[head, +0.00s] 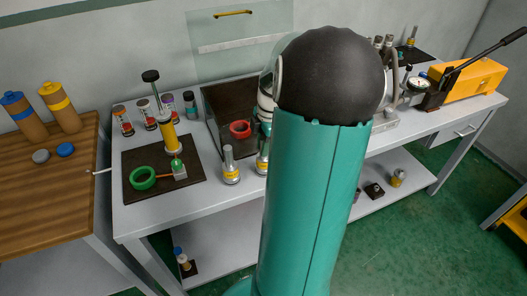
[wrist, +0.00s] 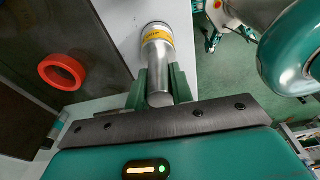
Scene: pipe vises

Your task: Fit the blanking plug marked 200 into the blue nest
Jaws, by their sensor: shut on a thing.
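In the wrist view, my gripper (wrist: 159,88) is shut on a silvery metal plug (wrist: 157,58) with a yellow band, its narrower end between the green fingers. In the head view, my arm hides the gripper. Two similar plugs with yellow bands show there: one (head: 231,166) stands upright on the bench, and another (head: 263,157) is partly covered by my arm. I cannot tell surely which is the held one. No blue nest can be made out in either view.
A red ring (head: 240,129) lies in a dark, clear-walled bay; it also shows in the wrist view (wrist: 62,72). A green ring (head: 143,178) and a yellow upright tool (head: 171,137) are on a dark mat. A yellow pump (head: 468,84) stands at right.

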